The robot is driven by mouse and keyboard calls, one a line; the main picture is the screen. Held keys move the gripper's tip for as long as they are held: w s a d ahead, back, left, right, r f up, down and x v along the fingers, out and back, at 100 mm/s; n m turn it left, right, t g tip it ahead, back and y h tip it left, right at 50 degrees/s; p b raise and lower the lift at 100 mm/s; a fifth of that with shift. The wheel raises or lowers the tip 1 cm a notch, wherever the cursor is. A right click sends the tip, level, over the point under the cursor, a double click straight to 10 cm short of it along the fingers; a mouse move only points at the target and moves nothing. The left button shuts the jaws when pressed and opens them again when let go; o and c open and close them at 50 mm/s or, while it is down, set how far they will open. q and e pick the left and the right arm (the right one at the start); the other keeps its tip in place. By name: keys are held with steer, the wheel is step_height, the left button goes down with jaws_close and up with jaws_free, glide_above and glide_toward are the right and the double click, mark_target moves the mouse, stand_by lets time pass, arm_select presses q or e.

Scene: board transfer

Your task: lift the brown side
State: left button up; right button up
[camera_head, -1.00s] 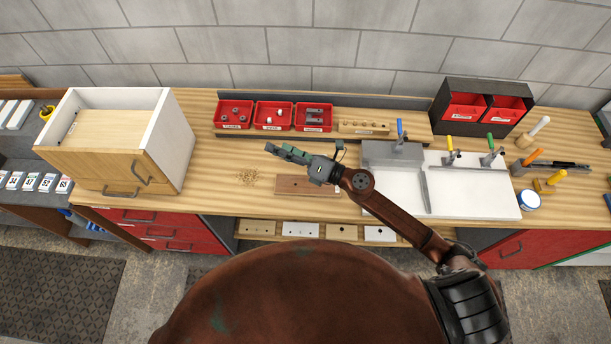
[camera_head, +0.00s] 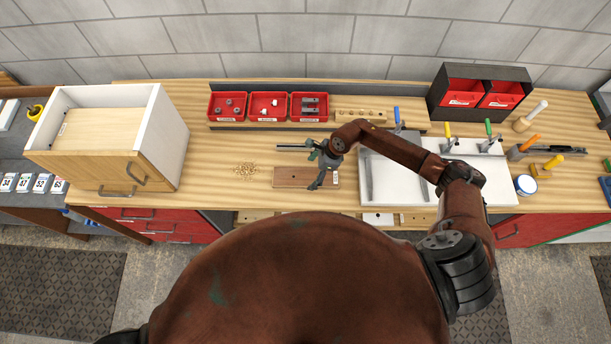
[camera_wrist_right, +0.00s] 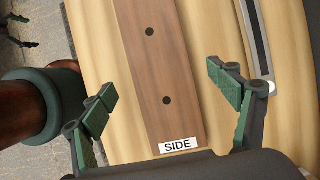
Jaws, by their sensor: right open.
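The brown side (camera_head: 290,177) is a flat brown board lying on the wooden bench, with a white label at its right end. In the right wrist view the brown side (camera_wrist_right: 160,65) has two dark holes and the label reads SIDE. My right gripper (camera_head: 318,168) is above the right part of the board and hides some of it. In the right wrist view my right gripper (camera_wrist_right: 164,92) is open and empty, with one finger on each side of the board. Whether the fingertips touch the bench is unclear. My left gripper is not seen in the head view.
A white and wood cabinet (camera_head: 176,140) stands at the left. Red bins (camera_head: 228,106) with small parts line the back. A white fixture plate (camera_head: 385,190) with clamps lies right of the board. Small wooden pegs (camera_head: 245,169) lie at its left. Bare bench surrounds the board.

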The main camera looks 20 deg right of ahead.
mark_target(306, 178)
steer(key=shift+x, duration=1.45)
steer(key=shift+a, duration=0.2)
steer(key=shift+r, duration=0.1)
steer(key=shift+c, duration=0.3)
steer(key=c, duration=1.4)
